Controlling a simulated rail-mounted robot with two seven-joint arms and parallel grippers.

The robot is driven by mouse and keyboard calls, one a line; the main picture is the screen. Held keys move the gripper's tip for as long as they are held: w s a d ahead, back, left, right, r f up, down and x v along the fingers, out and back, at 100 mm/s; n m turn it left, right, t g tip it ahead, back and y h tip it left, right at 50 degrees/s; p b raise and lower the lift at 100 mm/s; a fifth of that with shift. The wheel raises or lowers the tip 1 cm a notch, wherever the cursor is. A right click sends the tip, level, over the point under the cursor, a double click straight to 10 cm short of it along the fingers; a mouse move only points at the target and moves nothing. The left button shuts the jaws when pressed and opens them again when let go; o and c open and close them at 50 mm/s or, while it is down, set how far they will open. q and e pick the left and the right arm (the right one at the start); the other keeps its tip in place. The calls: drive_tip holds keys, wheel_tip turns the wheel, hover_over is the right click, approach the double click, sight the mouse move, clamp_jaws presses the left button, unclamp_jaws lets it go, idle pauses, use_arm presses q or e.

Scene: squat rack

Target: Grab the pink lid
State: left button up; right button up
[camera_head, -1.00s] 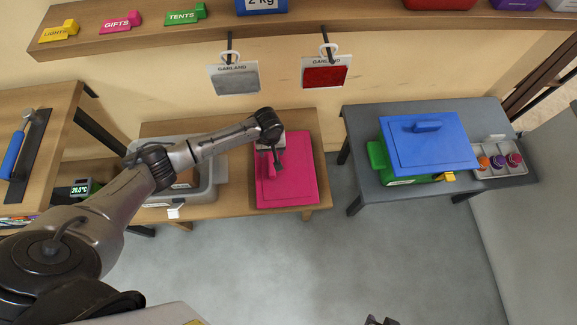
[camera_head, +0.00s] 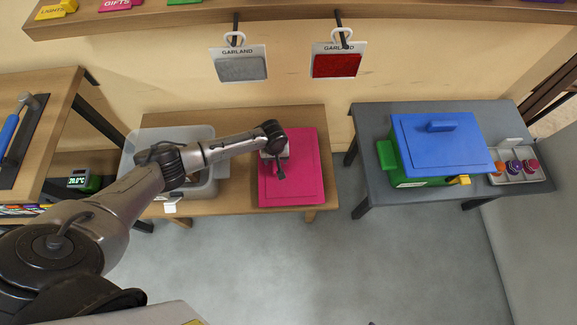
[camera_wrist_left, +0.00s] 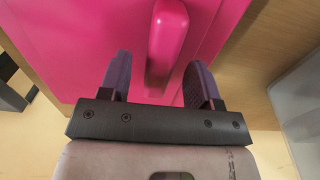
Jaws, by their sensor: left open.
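The pink lid (camera_head: 305,175) lies flat on the wooden table in the head view, with a raised pink handle. In the left wrist view the lid (camera_wrist_left: 85,30) fills the upper left and middle, and its rounded handle (camera_wrist_left: 167,42) points down between the finger lines. My left gripper (camera_head: 280,174) is over the left part of the lid and hides most of the handle in the head view. In the left wrist view its two purple-dark fingers (camera_wrist_left: 158,80) are open, one on each side of the handle's near end. Contact cannot be told. My right gripper is not in view.
A grey bin (camera_head: 207,180) stands left of the lid on the wooden table (camera_head: 235,115). A grey table (camera_head: 372,150) at right holds a green box with a blue lid (camera_head: 440,150) and a tray of small jars (camera_head: 515,180). Garland packs (camera_head: 240,68) hang above.

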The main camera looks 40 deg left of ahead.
use_arm(q)
drive_tip(key=shift+d+f, duration=0.1)
drive_tip(key=shift+f, duration=0.6)
drive_tip(key=shift+r, duration=0.1)
clamp_jaws()
